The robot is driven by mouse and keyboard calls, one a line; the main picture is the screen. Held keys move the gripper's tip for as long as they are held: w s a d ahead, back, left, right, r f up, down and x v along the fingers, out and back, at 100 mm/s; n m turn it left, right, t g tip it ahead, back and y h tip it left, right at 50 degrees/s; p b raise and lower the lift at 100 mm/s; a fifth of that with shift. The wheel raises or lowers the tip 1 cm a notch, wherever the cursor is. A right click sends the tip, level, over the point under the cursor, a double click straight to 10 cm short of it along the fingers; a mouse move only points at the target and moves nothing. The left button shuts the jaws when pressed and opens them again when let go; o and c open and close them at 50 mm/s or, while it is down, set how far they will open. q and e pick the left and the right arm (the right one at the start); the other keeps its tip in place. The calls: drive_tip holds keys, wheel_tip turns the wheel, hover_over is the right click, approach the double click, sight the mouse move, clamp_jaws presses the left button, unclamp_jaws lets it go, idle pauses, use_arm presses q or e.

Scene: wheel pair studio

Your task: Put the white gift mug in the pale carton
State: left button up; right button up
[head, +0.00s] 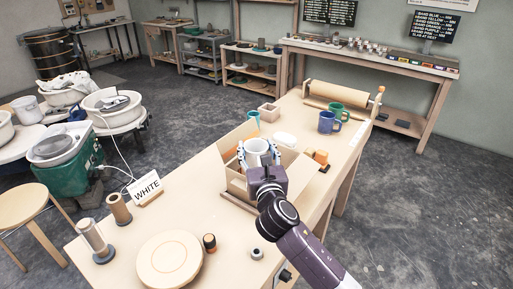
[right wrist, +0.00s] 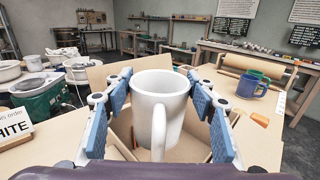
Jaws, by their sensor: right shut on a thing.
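The white gift mug (head: 255,148) is upright between the blue-padded fingers of my right gripper (head: 258,153), which is shut on it. In the right wrist view the mug (right wrist: 150,92) fills the middle, handle toward the camera, one finger pad on each side. The pale carton (head: 236,188) stands open on the table with its flaps spread. The mug is over the carton's opening, and carton walls (right wrist: 122,130) show around it. My left gripper is out of view.
A "WHITE" sign (head: 146,187), spools and a round wooden disc (head: 169,259) stand at the table's near left. A blue mug (head: 327,122) and a green mug (head: 337,108) stand beyond the carton. An orange block (head: 321,156) lies just right of it.

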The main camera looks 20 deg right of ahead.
drive_tip(key=shift+f, duration=0.35)
drive_tip(key=o, duration=1.4)
drive_tip(key=shift+r, duration=0.4)
drive_tip(key=shift+s+r, duration=0.1)
drive_tip(key=shift+s, duration=0.2)
drive_tip(key=s+a+b, duration=0.1)
drive_tip(key=s, duration=1)
drive_tip(key=shift+s+a, duration=0.15)
drive_tip(key=shift+a, duration=0.1)
